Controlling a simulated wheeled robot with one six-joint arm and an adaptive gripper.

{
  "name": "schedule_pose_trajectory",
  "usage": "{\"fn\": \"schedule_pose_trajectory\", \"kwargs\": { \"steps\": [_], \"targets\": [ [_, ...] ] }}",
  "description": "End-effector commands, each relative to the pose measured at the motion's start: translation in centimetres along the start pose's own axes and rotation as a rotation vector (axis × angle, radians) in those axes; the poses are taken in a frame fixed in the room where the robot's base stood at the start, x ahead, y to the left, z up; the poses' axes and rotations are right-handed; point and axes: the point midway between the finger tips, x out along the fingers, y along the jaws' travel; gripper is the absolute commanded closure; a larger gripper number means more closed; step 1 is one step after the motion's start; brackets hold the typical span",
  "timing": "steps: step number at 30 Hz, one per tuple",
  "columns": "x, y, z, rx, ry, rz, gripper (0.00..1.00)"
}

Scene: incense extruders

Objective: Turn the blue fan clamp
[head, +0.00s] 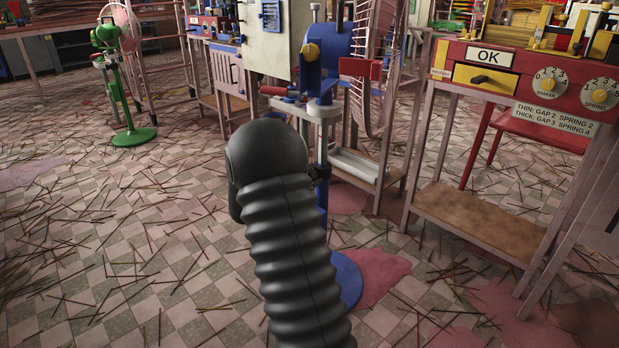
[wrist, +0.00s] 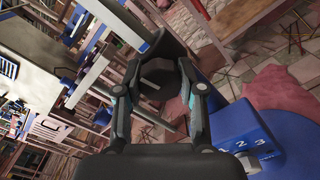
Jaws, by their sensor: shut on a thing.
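The blue fan stands in the middle of the head view, with a blue motor housing (head: 333,42), a blue pole (head: 322,200) and a round blue base (head: 347,282) on the floor. A dark clamp knob (head: 320,173) shows on its pole, partly behind my arm. In the wrist view the dark knob (wrist: 153,82) sits between my fingers. My gripper (wrist: 158,77) is shut on this knob, one finger on each side. In the head view my dark ribbed arm hides the gripper. The knob's exact turn angle is hard to tell.
A blue box with numbers 1, 2, 3 (wrist: 245,135) is close at the lower right of the wrist view. A rack (head: 375,150) stands right behind the fan, and a red control bench (head: 520,75) is further right. A green fan (head: 128,100) stands left. Incense sticks litter the floor.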

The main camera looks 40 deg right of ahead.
Motion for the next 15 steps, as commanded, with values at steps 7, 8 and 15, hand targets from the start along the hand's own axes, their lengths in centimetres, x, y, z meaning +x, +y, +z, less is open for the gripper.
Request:
{"fn": "schedule_pose_trajectory", "kwargs": {
  "steps": [7,8,15],
  "targets": [
    [0.08,0.02,0.05,0.103,-0.001,0.000,0.96],
    [0.08,0.01,0.05,0.111,-0.001,0.000,0.96],
    [0.08,0.02,0.06,0.143,-0.001,0.000,0.96]
  ]
}}
